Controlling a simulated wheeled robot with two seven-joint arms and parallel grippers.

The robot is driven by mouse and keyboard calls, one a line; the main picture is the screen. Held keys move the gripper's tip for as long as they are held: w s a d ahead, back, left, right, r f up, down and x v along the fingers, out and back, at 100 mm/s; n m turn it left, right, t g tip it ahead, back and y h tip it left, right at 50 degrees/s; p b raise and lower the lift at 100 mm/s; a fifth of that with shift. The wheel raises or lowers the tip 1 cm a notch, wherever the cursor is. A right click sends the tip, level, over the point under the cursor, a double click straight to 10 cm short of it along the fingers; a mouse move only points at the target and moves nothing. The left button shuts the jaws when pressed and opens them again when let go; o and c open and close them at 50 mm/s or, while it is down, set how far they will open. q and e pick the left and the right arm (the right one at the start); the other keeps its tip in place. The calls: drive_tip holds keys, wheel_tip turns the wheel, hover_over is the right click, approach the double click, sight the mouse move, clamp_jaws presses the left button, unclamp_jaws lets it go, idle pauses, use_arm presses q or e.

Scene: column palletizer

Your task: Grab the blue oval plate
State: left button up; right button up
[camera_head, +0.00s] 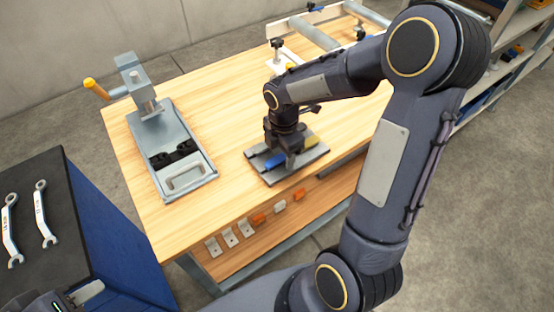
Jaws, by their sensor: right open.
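A small blue piece (274,161), which looks like the blue oval plate, lies on a grey tray (310,160) on the wooden workbench. Its full outline is partly hidden by my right gripper. My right gripper (287,163) points down over the tray, close beside the blue piece, with its jaws open. I cannot tell whether it touches the piece. A part of my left gripper (78,298) shows at the bottom left edge, mostly cut off, so its jaw state is unclear.
A yellow piece (310,141) sits on the same tray. A grey clamp fixture (180,145) with an orange handle stands left on the workbench (225,110). A dark-topped blue cabinet (105,215) at left carries two wrenches (43,213). A metal frame (310,25) stands behind.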

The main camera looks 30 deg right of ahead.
clamp_jaws()
drive_tip(key=shift+r, duration=0.1)
